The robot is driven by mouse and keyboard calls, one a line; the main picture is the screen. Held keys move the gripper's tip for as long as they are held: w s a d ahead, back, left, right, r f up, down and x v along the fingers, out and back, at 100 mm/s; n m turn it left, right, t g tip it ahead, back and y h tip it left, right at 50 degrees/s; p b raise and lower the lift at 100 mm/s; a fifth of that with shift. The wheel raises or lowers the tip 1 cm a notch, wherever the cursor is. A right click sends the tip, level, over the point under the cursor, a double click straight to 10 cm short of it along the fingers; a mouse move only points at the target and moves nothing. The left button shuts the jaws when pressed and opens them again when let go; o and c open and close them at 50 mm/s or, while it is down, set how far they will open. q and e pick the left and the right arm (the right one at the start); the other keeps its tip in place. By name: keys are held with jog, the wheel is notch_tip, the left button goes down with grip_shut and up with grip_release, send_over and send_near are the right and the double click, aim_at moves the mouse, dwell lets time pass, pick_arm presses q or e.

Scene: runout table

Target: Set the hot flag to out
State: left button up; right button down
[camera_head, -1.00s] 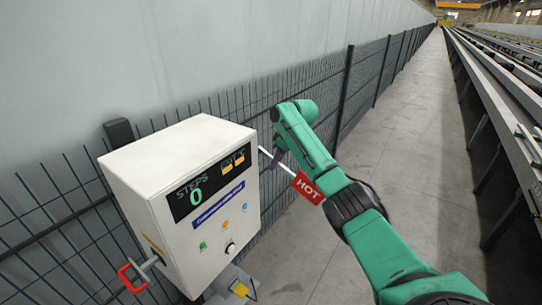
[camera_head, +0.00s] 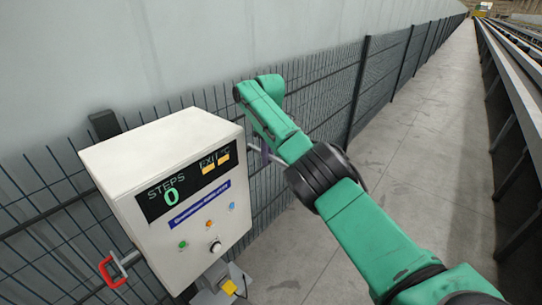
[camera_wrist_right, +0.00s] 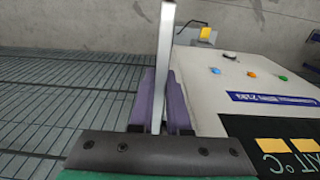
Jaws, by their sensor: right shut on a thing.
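The flag's pale bar (camera_wrist_right: 166,35) stands between the purple fingers of my right gripper (camera_wrist_right: 162,100) in the wrist view, and they are shut on it. In the head view the right gripper (camera_head: 265,155) is beside the right side of the white control box (camera_head: 165,140), mostly behind my green arm. Only a short piece of the pale bar (camera_head: 284,159) shows there. The red HOT plate is hidden behind my arm now. The box also shows in the wrist view (camera_wrist_right: 200,85). My left gripper is not in view.
The box's dark display (camera_head: 188,185) reads STEPS 0, with small buttons below. A red handle (camera_head: 106,272) sticks out at its left. A wire fence (camera_head: 315,90) runs behind the box. The concrete walkway (camera_head: 430,130) is clear; a long metal table (camera_head: 515,90) lines the right.

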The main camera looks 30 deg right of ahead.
dwell(0.3)
jog(key=c, duration=0.9)
grip_release()
